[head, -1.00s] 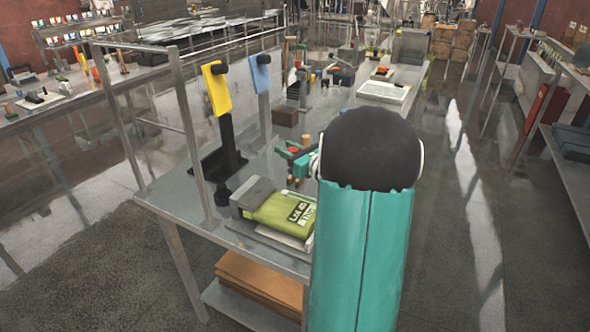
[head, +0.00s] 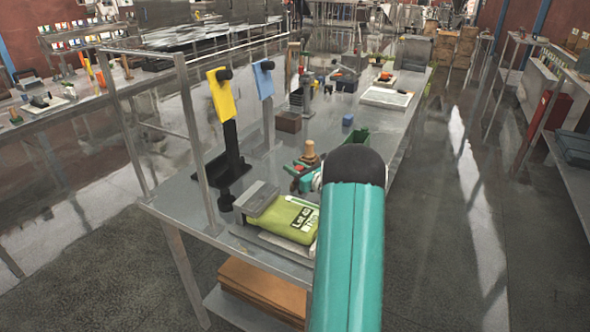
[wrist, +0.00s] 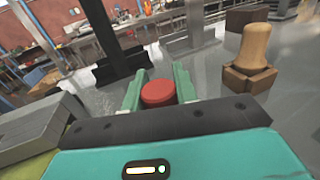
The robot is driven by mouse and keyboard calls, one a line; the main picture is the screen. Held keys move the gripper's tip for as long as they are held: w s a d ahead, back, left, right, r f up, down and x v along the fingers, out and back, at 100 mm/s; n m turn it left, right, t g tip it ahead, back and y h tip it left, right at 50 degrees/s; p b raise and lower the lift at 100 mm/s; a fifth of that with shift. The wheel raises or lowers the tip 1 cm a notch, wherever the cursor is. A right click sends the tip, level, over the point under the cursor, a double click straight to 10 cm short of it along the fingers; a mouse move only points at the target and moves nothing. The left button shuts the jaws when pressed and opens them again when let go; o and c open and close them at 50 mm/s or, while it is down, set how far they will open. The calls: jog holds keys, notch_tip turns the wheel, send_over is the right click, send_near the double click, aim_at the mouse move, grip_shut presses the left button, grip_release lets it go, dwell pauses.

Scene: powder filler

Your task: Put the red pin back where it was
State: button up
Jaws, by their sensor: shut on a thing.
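The red pin (wrist: 158,93) shows its round red top between the two green fingers of my gripper (wrist: 157,86) in the wrist view. My gripper is shut on it. The pin's lower part is hidden behind my gripper's body. In the head view the red pin (head: 299,168) is a small red spot at my gripper (head: 300,175), over the table just beyond the green bag. I cannot tell whether the pin touches the table. A pale wooden knob on a brown square base (wrist: 249,62) stands to the right of my gripper, apart from it.
A green bag (head: 284,219) lies near the table's front edge beside a grey block (head: 256,198). A black stand with a yellow card (head: 221,95) and a blue card (head: 263,80) rise at left. A brown box (head: 288,121) and blue block (head: 347,120) stand farther back.

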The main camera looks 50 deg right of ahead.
jog(key=shift+f, duration=0.35)
jog(key=o, duration=1.1)
jog(key=shift+c, duration=0.2)
jog(key=shift+r, duration=0.1)
jog(key=shift+s+r, duration=0.15)
jog(key=s, duration=1.1)
jog(key=shift+s+a, duration=0.2)
jog(key=shift+s, duration=0.2)
